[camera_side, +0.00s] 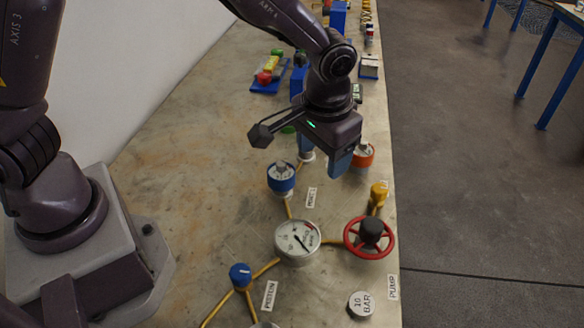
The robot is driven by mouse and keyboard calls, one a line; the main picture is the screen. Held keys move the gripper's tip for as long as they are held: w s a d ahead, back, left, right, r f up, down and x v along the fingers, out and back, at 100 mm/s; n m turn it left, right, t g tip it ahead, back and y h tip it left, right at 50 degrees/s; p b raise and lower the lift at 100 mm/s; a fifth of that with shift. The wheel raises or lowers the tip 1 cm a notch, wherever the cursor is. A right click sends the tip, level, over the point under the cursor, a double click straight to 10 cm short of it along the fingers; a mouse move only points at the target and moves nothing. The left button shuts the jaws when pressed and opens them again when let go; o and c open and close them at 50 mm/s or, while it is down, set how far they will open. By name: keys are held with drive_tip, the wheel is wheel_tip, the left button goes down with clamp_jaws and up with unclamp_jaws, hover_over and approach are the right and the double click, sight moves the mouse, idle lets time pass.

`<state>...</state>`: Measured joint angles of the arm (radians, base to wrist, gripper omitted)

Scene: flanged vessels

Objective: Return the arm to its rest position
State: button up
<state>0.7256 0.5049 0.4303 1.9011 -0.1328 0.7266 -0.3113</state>
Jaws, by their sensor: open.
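My arm reaches in from the top left over the bench (185,170). My gripper (325,158) points down above the bench's right side, with a blue finger showing below its dark body. The gripper is open, and I see nothing held in it. It hangs near a blue-ringed vessel (281,181) on its lower left and an orange-ringed vessel (364,155) on its right. The gap between gripper and bench is hard to judge. Part of the fixtures behind the gripper is hidden.
A dial gauge (298,239), a red handwheel (352,237), a yellow fitting (379,191), a blue knob (240,274) and a "10 BAR" cap (361,304) stand in front. Coloured parts on a blue tray (259,87) lie behind. The bench's left middle is clear.

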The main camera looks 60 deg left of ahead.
drive_tip(key=s+a+r+t, duration=0.2)
drive_tip(key=s+a+r, duration=0.4)
drive_tip(key=s+r, duration=0.2)
drive_tip(key=s+a+r+t+h, duration=0.1)
drive_tip(key=s+a+r+t, duration=0.1)
drive_tip(key=s+a+r, duration=0.4)
drive_tip(key=s+r, duration=0.3)
drive_tip(key=s, duration=0.1)
drive_tip(key=shift+a+m+t, duration=0.3)
drive_tip(key=shift+a, duration=0.05)
